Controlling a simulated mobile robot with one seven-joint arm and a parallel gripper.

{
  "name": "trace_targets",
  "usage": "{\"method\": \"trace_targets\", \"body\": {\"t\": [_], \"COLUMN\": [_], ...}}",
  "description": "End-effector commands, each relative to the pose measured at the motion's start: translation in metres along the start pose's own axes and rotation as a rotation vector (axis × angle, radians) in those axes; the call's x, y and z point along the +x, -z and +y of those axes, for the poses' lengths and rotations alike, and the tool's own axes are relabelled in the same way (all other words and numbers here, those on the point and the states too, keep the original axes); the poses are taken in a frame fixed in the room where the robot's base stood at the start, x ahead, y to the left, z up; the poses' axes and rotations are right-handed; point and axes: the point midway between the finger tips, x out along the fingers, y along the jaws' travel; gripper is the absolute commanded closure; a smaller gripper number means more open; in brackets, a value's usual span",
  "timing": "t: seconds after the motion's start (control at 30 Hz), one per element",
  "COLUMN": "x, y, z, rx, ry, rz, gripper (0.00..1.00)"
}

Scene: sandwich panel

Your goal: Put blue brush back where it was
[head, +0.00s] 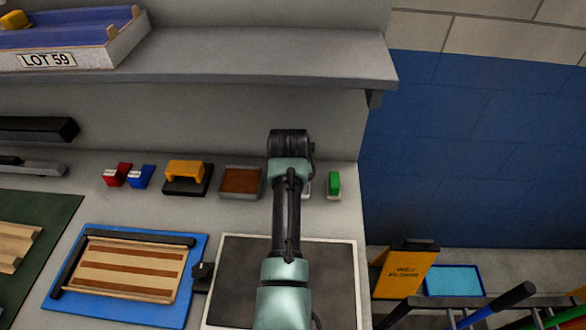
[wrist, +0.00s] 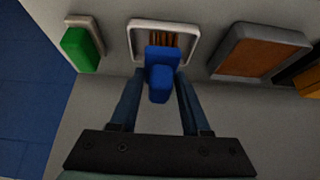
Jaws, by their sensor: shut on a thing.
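The blue brush (wrist: 159,82) is between the fingers of my gripper (wrist: 160,74) in the wrist view, and the gripper is shut on it. Its brown bristles point into a white-rimmed holder (wrist: 133,40), lined up with the holder's opening. I cannot tell whether the bristles touch the holder's floor or hang above it. In the head view my arm hides the brush and nearly all of the holder.
A green item (head: 334,183) in a pale holder stands to the right in the head view. A grey tray with a brown filling (head: 241,182) is on the left. A shelf (head: 220,65) overhangs behind. A dark framed mat (head: 235,285) lies in front.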

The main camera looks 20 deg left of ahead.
Motion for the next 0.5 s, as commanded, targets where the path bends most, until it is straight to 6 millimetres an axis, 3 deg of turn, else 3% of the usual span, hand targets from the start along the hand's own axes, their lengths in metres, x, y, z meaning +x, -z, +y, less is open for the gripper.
{"method": "trace_targets", "body": {"t": [0.23,0.27,0.4,0.5], "x": [0.0027,0.002,0.0018,0.0017], "y": [-0.0016,-0.0012,-0.0012,-0.0012], "z": [0.0,0.0,0.0,0.0001], "rx": [0.0,0.0,0.0,0.0], "ry": [0.0,0.0,0.0,0.0], "rz": [0.001,0.0,0.0,0.0], "gripper": [1.0,0.48,0.23,0.23]}}
